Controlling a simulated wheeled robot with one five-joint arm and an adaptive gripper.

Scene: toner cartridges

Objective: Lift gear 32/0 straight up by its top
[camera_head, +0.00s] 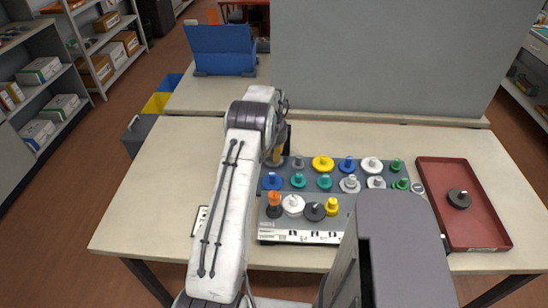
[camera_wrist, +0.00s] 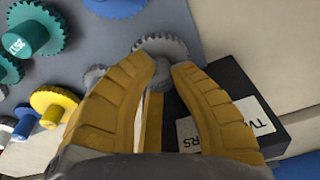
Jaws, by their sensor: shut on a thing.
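In the wrist view a grey gear (camera_wrist: 163,47) with a grey upright hub sits between the two yellow fingers of my gripper (camera_wrist: 156,76). The fingers are shut on its hub, and the toothed disc shows beyond the fingertips. No marking on this gear is readable, so I cannot confirm that it is 32/0. In the head view my gripper (camera_head: 279,153) is at the back left of the grey gear board (camera_head: 266,222), partly hidden by my arm. The held gear is not clearly visible there. I cannot tell whether it touches the board.
Several coloured gears stand on the board, including a yellow one (camera_head: 323,163) and a blue one (camera_head: 272,181). A black box (camera_wrist: 228,105) with a white label lies close to my right finger. A red tray (camera_head: 438,172) at right holds a dark gear (camera_head: 459,198).

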